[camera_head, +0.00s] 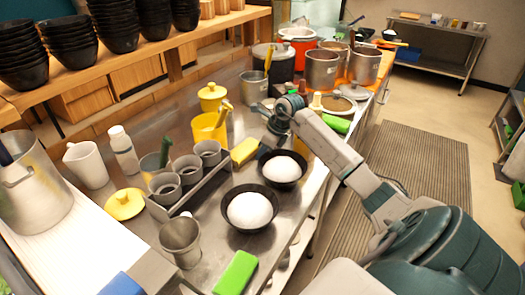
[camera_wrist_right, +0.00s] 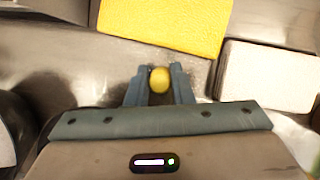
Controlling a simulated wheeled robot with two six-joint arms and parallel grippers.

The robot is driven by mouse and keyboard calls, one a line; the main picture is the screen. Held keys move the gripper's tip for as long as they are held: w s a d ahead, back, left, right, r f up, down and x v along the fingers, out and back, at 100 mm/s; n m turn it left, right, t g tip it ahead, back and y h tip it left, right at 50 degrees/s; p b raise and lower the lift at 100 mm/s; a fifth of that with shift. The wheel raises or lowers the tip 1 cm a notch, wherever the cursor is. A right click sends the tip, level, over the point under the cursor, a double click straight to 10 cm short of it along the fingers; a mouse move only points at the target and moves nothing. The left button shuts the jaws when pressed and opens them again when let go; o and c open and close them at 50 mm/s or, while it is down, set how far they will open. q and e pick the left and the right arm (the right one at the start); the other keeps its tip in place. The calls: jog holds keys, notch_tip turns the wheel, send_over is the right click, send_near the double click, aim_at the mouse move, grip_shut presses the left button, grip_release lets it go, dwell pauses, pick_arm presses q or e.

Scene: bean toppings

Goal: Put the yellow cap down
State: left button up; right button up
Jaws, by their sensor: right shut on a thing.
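My right gripper (camera_head: 268,143) is over the steel counter, beside the yellow block and behind the far black bowl. In the right wrist view, my right gripper (camera_wrist_right: 159,86) is shut on a small round yellow cap (camera_wrist_right: 159,80), which sits between the two fingertips. The head view does not show the held cap clearly; the gripper hides it. I cannot tell whether it touches the counter. A separate yellow lid (camera_head: 125,204) lies on the counter at the left.
A yellow block (camera_head: 244,150) lies close to the right gripper. Black bowls with white contents (camera_head: 250,210) (camera_head: 283,168) stand near the counter's front edge. A rack of grey cups (camera_head: 190,190), a yellow container (camera_head: 208,128) and a green block (camera_head: 236,272) stand around.

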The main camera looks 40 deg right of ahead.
jog(key=o, duration=0.4)
pick_arm(q)
jog(key=shift+w, duration=0.3)
pick_arm(e)
jog(key=shift+o, duration=0.2)
